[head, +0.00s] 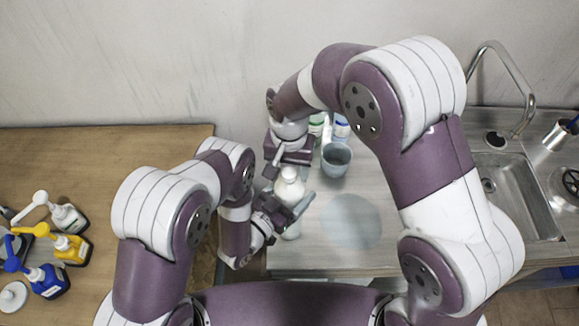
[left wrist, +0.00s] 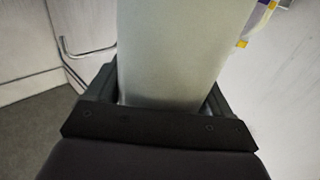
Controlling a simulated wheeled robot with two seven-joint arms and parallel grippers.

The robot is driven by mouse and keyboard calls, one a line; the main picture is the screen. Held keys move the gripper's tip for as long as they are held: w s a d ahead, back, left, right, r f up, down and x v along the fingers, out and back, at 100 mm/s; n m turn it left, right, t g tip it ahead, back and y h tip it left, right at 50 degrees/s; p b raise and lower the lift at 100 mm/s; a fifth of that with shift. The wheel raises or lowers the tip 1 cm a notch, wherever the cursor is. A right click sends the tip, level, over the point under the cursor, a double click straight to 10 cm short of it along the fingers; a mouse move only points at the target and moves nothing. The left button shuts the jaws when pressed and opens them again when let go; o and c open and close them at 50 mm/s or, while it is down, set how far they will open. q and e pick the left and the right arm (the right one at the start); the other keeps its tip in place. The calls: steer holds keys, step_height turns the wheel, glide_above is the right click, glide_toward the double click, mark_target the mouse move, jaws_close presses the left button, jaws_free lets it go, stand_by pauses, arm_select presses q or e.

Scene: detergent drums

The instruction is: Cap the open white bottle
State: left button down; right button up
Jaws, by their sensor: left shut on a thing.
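The white bottle (head: 290,188) stands upright at the left end of the grey counter, partly covered by my grippers. My left gripper (head: 290,211) is shut on the bottle's body. In the left wrist view the pale bottle body (left wrist: 170,50) fills the space between the fingers. My right gripper (head: 285,168) is directly above the bottle, its fingers pointing down at the bottle's top. A rounded white piece (head: 289,173) shows there between the fingers. I cannot tell whether it is a cap or the bottle's own top, or whether the right fingers touch it.
A blue-grey cup (head: 336,159) stands right of the bottle, with small bottles (head: 340,128) behind it. A pale round mat (head: 351,222) lies on the counter. A sink (head: 515,190) and tap are at the right. Pump bottles (head: 72,249) stand on the wooden table at left.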

steer(key=shift+r, duration=2.3)
steer(key=shift+w, duration=0.1)
steer(key=r+n, duration=0.1)
steer(key=n, duration=0.1)
steer(key=r+n, duration=0.1)
steer(key=n, duration=0.1)
steer(key=r+n, duration=0.1)
steer(key=shift+w+a+n, duration=0.15)
steer(key=shift+a+n, duration=0.05)
steer(key=shift+n, duration=0.2)
steer(key=shift+r+n, duration=0.2)
steer(key=shift+n, duration=0.9)
steer(key=n, duration=0.3)
steer(key=shift+s+d, duration=0.15)
steer(key=shift+s, duration=0.1)
steer(key=shift+f, duration=4)
